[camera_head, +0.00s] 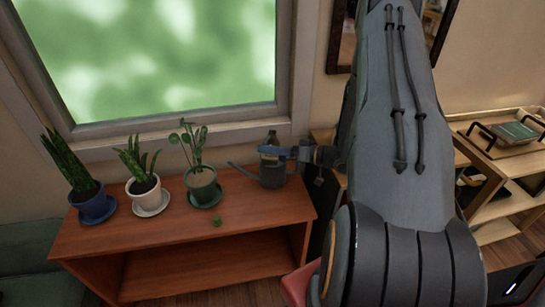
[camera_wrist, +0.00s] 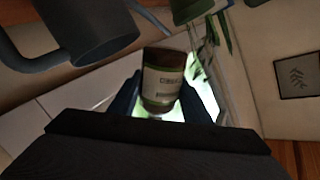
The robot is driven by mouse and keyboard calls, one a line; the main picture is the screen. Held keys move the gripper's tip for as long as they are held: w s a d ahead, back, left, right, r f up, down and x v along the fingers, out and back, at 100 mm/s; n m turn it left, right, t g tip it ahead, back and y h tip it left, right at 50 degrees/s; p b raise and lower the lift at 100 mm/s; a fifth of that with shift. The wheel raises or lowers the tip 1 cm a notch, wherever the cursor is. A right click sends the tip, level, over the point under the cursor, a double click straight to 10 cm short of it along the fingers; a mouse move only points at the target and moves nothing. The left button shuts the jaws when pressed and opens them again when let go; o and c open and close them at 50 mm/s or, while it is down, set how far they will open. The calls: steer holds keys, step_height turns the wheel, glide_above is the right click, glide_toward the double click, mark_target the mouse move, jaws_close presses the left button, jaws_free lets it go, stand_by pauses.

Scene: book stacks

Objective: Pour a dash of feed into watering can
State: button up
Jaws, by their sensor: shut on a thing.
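The watering can (camera_head: 272,175) is dark grey and stands near the right end of the wooden shelf unit, its spout pointing left. Part of it shows in the upper left of the wrist view (camera_wrist: 92,32). My gripper (camera_head: 284,153) is at the can's upper part in the head view. It is shut on a small dark feed bottle with a pale label (camera_wrist: 163,82), held between the two fingers in the wrist view. In the head view the bottle (camera_head: 269,140) shows just above the can. I cannot tell whether its mouth is over the can's opening, nor its exact tilt.
Potted plants in a blue pot (camera_head: 94,206), a white pot (camera_head: 147,194) and a green pot (camera_head: 203,187) stand left of the can on the shelf unit (camera_head: 170,240). A window (camera_head: 160,60) is behind. A pale wooden rack (camera_head: 500,225) stands at right.

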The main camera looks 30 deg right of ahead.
steer(key=shift+f+m, duration=0.15)
steer(key=shift+m, duration=0.25)
steer(key=shift+s+a+f+m+g, duration=0.2)
steer(key=shift+f+m+g, duration=0.3)
steer(key=shift+m, duration=0.5)
stand_by(2.5)
steer(key=shift+s+r+m+g, duration=0.15)
steer(key=shift+r+m+g, duration=0.15)
steer(key=shift+r+m, duration=0.3)
stand_by(1.9)
steer(key=shift+s+a+f+m+y, duration=0.1)
steer(key=shift+f+m+y, duration=0.2)
steer(key=shift+m, duration=0.2)
stand_by(1.1)
